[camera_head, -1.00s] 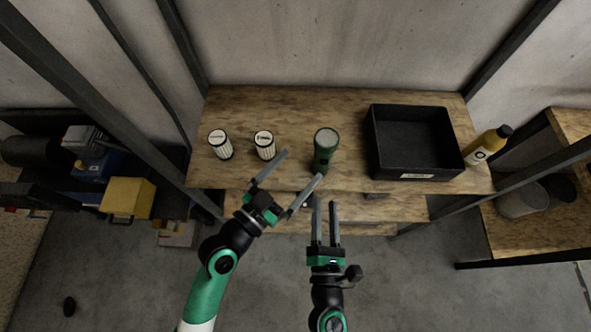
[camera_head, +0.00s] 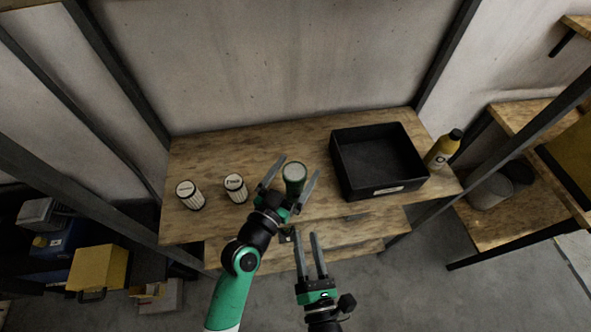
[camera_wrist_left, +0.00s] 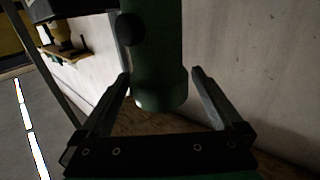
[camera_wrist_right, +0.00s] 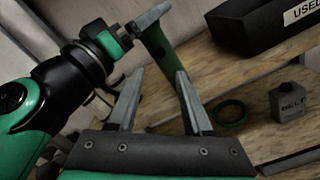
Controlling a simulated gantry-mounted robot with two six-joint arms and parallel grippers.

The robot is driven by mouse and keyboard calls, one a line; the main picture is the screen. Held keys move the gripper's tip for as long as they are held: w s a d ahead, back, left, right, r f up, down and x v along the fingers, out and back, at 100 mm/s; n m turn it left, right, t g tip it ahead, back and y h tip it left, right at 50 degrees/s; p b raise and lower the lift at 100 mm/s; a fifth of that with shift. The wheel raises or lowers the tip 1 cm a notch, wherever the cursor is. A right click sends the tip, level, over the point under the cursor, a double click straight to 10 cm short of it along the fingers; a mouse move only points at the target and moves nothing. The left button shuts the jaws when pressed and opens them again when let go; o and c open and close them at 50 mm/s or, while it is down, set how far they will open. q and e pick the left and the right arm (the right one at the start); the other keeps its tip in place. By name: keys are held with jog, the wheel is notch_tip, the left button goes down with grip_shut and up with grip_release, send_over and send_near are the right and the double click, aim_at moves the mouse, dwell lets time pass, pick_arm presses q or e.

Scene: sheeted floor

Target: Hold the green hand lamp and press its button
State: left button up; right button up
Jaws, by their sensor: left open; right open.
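The green hand lamp (camera_head: 294,180) stands upright on the top shelf, its pale round lens facing up. My left gripper (camera_head: 299,165) is open, with its fingers on either side of the lamp. In the left wrist view the lamp body (camera_wrist_left: 160,60) rises between the fingers, apart from both, with a dark round button (camera_wrist_left: 130,28) on its side. The lamp (camera_wrist_right: 163,62) also shows in the right wrist view, partly hidden by fingers. My right gripper (camera_head: 309,239) is open and empty, in front of the shelf edge and below the lamp in the picture.
Two white ribbed canisters (camera_head: 189,196) (camera_head: 235,188) stand left of the lamp. A black bin (camera_head: 338,172) and a yellow bottle (camera_head: 443,150) stand to its right. A green ring (camera_wrist_right: 230,113) and a grey labelled box (camera_wrist_right: 290,103) sit on a lower shelf.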

aim_at(297, 196)
pick_arm(q)
jog(key=c, duration=1.5)
pick_arm(e)
jog(key=shift+c, duration=0.3)
grip_shut()
dwell(0.5)
notch_tip(297, 196, up, 6)
jog(key=w+n+g+y, duration=0.1)
jog(key=w+n+y, duration=0.2)
jog(key=n+y, duration=0.35)
jog(key=s+d+f+n+g+y, duration=0.1)
jog(key=s+f+n+g+y, duration=0.25)
jog(key=f+g, duration=0.3)
jog(key=w+a+r, duration=0.1)
jog(key=w, duration=0.7)
jog(key=shift+w+a+m+g, duration=0.15)
jog(key=shift+w+m+g, duration=0.15)
jog(key=shift+w+g, duration=0.15)
